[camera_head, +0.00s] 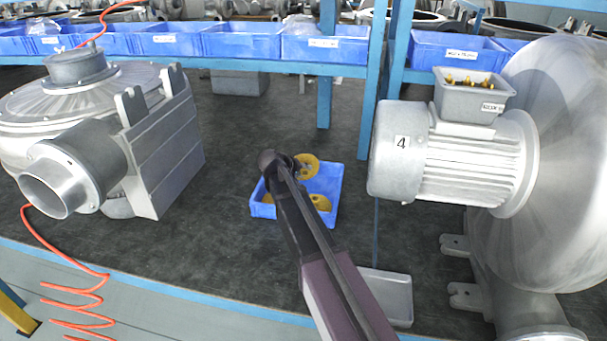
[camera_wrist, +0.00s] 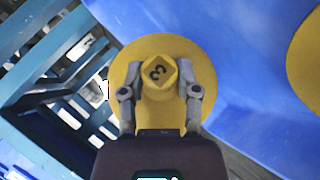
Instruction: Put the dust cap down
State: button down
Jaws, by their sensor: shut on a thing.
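My gripper (camera_wrist: 160,82) is shut on the square knob of a yellow dust cap (camera_wrist: 150,50), which bears a dark "3". The cap's round flange spreads beyond both fingers. In the head view the held cap (camera_head: 309,162) shows beside my dark wrist, overlapping the far rim of a blue bin (camera_head: 331,182). I cannot tell its exact height there. More yellow caps (camera_head: 320,202) lie in the bin, partly hidden by my arm. In the wrist view, one of them (camera_wrist: 308,60) is cut off at the right edge, with blue bin surface (camera_wrist: 240,60) between.
A silver blower (camera_head: 85,95) stands left; a grey motor marked "4" (camera_head: 440,160) with a large housing (camera_head: 565,150) stands right. A grey tray (camera_head: 388,292) lies near the front edge. A blue post (camera_head: 372,90) and shelf bins (camera_head: 245,42) are behind. Dark bench surface is clear left of the bin.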

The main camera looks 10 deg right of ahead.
jog(key=shift+f+b, duration=0.35)
jog(key=shift+c, duration=1.6)
grip_release()
jog(key=shift+r, duration=0.1)
jog(key=shift+r+p, duration=0.3)
jog(key=shift+p, duration=0.1)
jog(key=shift+s+a+r, duration=0.15)
jog(key=shift+r, duration=0.1)
jog(key=p+v, duration=0.7)
jog(key=v, duration=0.4)
jog(key=shift+a, duration=0.2)
jog(key=shift+s, duration=0.1)
